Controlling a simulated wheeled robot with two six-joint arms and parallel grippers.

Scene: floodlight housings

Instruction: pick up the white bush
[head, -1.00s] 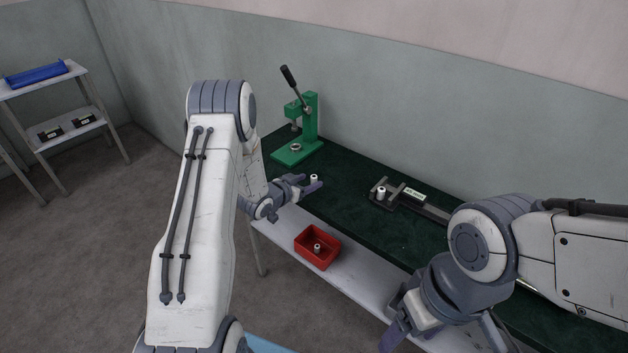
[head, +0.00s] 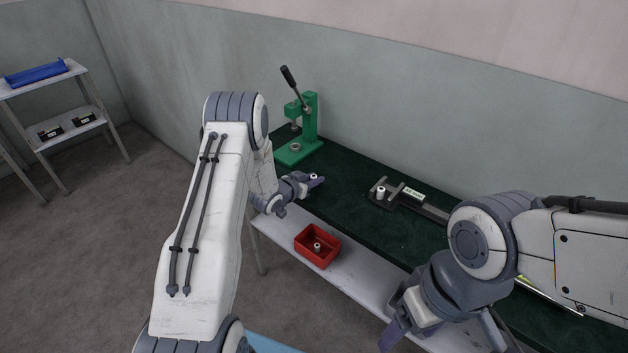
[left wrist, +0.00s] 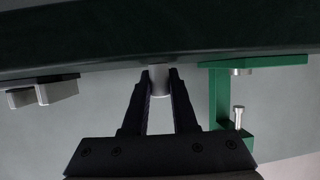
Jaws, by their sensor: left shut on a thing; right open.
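The white bush (left wrist: 159,80) is a small pale cylinder between the two fingertips in the left wrist view. My left gripper (left wrist: 160,84) is shut on it, one finger on each side. In the head view the bush (head: 314,176) shows as a small white top at the fingertips of my left gripper (head: 313,181), over the dark green bench top. I cannot tell whether it still touches the bench. My right gripper (head: 440,345) is open near the front of the bench, partly cut off by the lower edge.
A green lever press (head: 305,130) stands behind my left gripper. A dark fixture (head: 400,195) with another white piece (head: 381,191) lies to the right. A red bin (head: 317,246) with a small grey piece sits on the lower shelf (head: 355,282). A blue tray (head: 36,74) is far left.

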